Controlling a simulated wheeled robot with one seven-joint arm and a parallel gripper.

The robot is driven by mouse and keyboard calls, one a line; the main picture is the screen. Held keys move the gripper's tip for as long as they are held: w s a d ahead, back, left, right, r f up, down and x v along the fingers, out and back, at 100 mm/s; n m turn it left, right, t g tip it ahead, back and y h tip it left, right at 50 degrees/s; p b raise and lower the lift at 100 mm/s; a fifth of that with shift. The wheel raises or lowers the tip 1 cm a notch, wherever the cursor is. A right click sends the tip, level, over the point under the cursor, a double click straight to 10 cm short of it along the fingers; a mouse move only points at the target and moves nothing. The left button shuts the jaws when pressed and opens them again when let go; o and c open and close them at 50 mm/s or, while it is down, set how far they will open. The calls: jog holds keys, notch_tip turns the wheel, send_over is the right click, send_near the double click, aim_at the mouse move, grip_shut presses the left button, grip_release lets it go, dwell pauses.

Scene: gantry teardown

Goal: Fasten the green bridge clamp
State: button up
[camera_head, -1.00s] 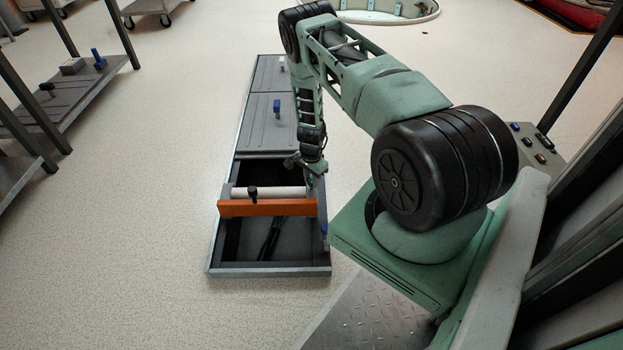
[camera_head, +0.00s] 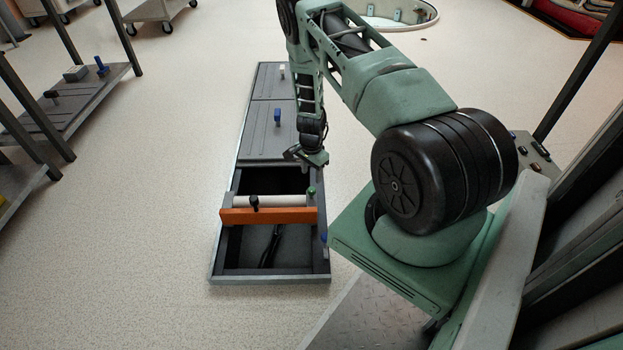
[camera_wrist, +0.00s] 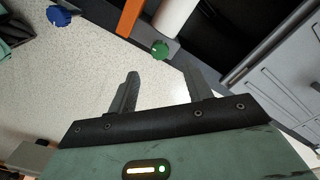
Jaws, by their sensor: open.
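The green bridge clamp (camera_head: 311,191) is a small green knob at the right end of the white roller and orange bar (camera_head: 268,215) that cross the open floor pit. In the wrist view the green clamp (camera_wrist: 160,49) lies just beyond my gripper's fingertips, apart from them. My gripper (camera_head: 308,157) hangs above the pit's right edge, behind the clamp. In the wrist view my gripper (camera_wrist: 160,78) has its two fingers spread with nothing between them.
A black knob (camera_head: 254,202) sits on the bar's left part. A blue knob (camera_head: 324,238) is at the pit's right rim. Cables (camera_head: 271,245) lie inside the pit. Panels with a blue handle (camera_head: 276,118) cover the far part. A shelf (camera_head: 60,120) stands at the left.

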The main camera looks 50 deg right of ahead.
notch_tip(320, 180, up, 9)
jog(key=p, duration=0.2)
jog(key=shift+r+p, duration=0.15)
jog(key=shift+p, duration=0.25)
jog(key=w+a+r+n+y, duration=0.1)
jog(key=a+r+n, duration=0.3)
jog(key=a+r, duration=0.45)
jog(key=w+a+r+n+y, duration=0.1)
jog(key=a+r+n, duration=0.3)
jog(key=a, duration=0.7)
jog(key=w+a+r+n, duration=0.1)
jog(key=a+r+n, duration=0.2)
jog(key=a+r, duration=0.6)
jog(key=s+a+r+n, duration=0.5)
jog(key=s+a+r, duration=0.1)
jog(key=a, duration=0.4)
jog(key=s+a+r+n, duration=0.2)
jog(key=s+r+n, duration=0.15)
jog(key=s, duration=0.35)
jog(key=s+a+r+n+h, duration=0.1)
jog(key=s+a+r+n, duration=0.1)
jog(key=s+n, duration=0.3)
jog(key=s+a+r+n, duration=0.2)
jog(key=s+n, duration=0.1)
jog(key=s, duration=0.5)
notch_tip(320, 180, up, 34)
jog(key=p, duration=3.3)
jog(key=shift+w+f+m+p, duration=0.15)
jog(key=shift+w+m+p, duration=0.05)
jog(key=shift+m+p, duration=0.25)
